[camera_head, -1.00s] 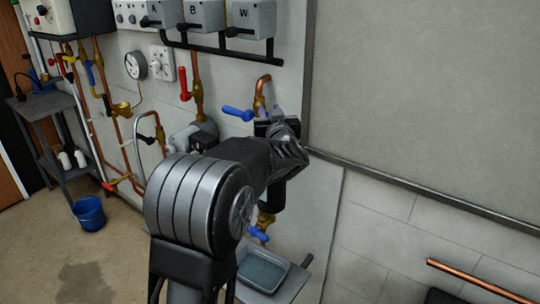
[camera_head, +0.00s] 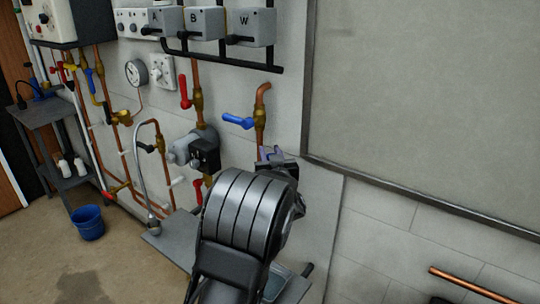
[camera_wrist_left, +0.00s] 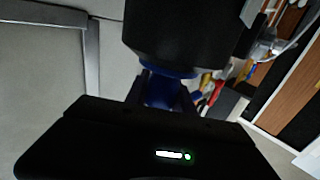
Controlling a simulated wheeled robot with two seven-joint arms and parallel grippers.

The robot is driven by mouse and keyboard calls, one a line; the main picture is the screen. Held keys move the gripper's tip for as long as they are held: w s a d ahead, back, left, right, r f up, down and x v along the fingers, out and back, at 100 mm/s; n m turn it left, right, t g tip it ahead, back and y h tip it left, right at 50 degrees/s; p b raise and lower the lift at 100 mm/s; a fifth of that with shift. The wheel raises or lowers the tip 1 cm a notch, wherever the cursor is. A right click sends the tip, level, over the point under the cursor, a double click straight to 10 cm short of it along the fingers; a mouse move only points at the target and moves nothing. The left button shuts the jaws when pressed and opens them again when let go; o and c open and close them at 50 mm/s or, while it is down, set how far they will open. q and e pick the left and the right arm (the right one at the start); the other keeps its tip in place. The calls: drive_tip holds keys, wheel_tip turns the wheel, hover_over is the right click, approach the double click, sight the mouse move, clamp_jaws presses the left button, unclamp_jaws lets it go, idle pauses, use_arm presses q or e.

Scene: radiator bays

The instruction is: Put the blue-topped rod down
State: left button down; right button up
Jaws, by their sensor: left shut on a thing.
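My left gripper (camera_wrist_left: 164,100) is shut on the blue-topped rod. In the left wrist view, its blue top (camera_wrist_left: 165,88) is between the fingers, and a thick black body (camera_wrist_left: 185,38) extends beyond it, cut off by the upper edge. In the head view, my left gripper (camera_head: 278,158) is mostly hidden behind my own wrist, in front of the pale wall below the upper blue-handled valve. The held rod cannot be made out clearly there, and I cannot tell whether it touches anything. My right gripper is not in view.
A blue lever valve (camera_head: 238,121) on a copper pipe and a grey pump (camera_head: 192,150) are on the wall nearby. A grey shelf (camera_head: 172,246) lies below, partly hidden by my arm. A blue bucket (camera_head: 88,223) stands on the floor. A large grey panel (camera_head: 425,100) fills the right.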

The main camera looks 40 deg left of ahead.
use_arm(q)
drive_tip(key=shift+f, duration=0.2)
drive_tip(key=shift+f, duration=0.2)
drive_tip(key=c, duration=1.1)
unclamp_jaws()
drive_tip(key=shift+r, duration=0.1)
drive_tip(key=shift+s+d+r, duration=0.1)
drive_tip(key=v, duration=1.2)
drive_tip(key=shift+b, duration=0.35)
